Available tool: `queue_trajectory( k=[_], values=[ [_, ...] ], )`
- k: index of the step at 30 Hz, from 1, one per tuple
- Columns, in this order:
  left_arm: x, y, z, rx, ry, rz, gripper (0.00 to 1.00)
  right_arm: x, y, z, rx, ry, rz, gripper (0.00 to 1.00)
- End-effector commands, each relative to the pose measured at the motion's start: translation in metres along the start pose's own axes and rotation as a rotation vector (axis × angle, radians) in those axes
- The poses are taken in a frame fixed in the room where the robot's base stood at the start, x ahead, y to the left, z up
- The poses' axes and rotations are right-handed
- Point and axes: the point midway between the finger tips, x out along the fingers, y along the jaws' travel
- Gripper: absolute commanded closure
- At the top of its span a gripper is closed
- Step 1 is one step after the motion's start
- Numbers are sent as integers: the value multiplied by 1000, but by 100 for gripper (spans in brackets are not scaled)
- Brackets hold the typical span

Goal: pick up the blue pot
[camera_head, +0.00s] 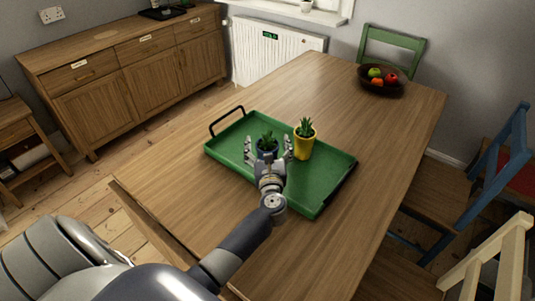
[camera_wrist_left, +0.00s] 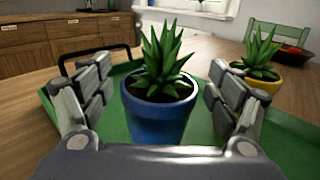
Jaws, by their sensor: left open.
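The blue pot (camera_wrist_left: 158,122) holds a spiky green plant and stands upright on the green tray (camera_head: 232,136). It also shows in the head view (camera_head: 267,155), partly hidden by my left gripper. My left gripper (camera_head: 268,148) is open, with one finger on each side of the blue pot. In the left wrist view the fingers (camera_wrist_left: 160,95) stand apart from the pot, with a gap on both sides. My right gripper is in neither view.
A yellow pot (camera_head: 303,145) with a similar plant stands on the tray, close right of my left gripper. The tray has raised edges and a dark handle (camera_head: 227,121). A fruit bowl (camera_head: 381,85) is at the table's far end. Chairs stand at the right.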

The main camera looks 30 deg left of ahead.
Motion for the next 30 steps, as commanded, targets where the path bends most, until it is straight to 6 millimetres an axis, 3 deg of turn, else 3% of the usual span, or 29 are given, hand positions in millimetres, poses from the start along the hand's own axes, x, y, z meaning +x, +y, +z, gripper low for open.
queue_trajectory(
  k=[1, 9, 20, 28, 30],
  values=[
    [0, 0, 0, 0, 0, 0, 21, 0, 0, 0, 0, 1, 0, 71],
    [0, 0, 0, 0, 0, 0, 79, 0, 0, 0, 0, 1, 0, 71],
    [0, 0, 6, -2, -3, 0, 79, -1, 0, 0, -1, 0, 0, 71],
    [0, 0, 39, -7, -5, 2, 79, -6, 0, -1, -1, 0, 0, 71],
    [-12, 5, 36, -2, 0, -1, 79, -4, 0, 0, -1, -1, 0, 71]
  ],
)
